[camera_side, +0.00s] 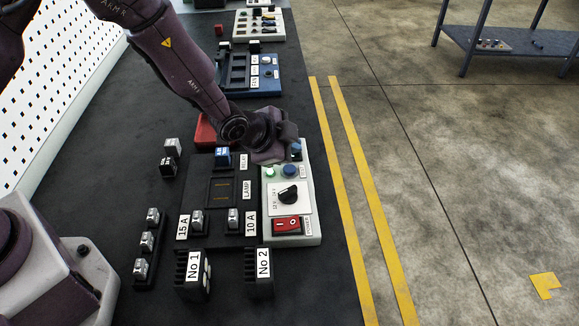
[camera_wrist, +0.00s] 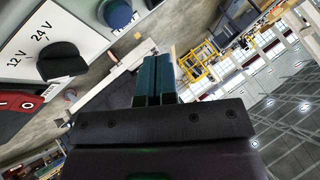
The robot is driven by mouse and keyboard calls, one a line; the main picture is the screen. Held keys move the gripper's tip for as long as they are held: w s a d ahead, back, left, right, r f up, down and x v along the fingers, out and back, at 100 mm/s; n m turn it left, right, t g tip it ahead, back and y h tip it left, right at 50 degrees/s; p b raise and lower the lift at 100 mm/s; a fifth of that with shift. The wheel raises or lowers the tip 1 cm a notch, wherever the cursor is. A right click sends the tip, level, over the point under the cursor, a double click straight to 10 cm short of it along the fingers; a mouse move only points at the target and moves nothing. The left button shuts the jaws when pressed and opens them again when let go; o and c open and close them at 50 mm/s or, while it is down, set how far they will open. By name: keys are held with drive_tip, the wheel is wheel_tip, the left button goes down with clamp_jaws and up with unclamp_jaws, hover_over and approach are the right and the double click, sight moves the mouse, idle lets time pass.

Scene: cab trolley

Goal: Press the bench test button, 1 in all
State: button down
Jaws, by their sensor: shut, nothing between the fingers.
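The white control box (camera_side: 307,212) stands at the bench's right edge. A round blue button (camera_side: 290,171) sits on its top, beside a lit green lamp (camera_side: 270,172); I cannot read a label for it. The blue button shows in the wrist view (camera_wrist: 116,13), cut by the top edge. My gripper (camera_wrist: 155,62) is shut and empty, its teal fingers together. In the side view my gripper (camera_side: 270,150) is tilted over the box's far end, apart from the blue button as far as I can see. A small blue part (camera_side: 296,148) beside it is unclear.
The box also carries a black 12 V/24 V knob (camera_side: 289,193) and a red rocker switch (camera_side: 286,226). A black fuse and relay panel (camera_side: 190,232) adjoins on the left. Fuse holders (camera_side: 188,275) stand in front. Open floor lies right of the bench.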

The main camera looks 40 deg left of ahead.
drive_tip(key=shift+r, duration=1.15)
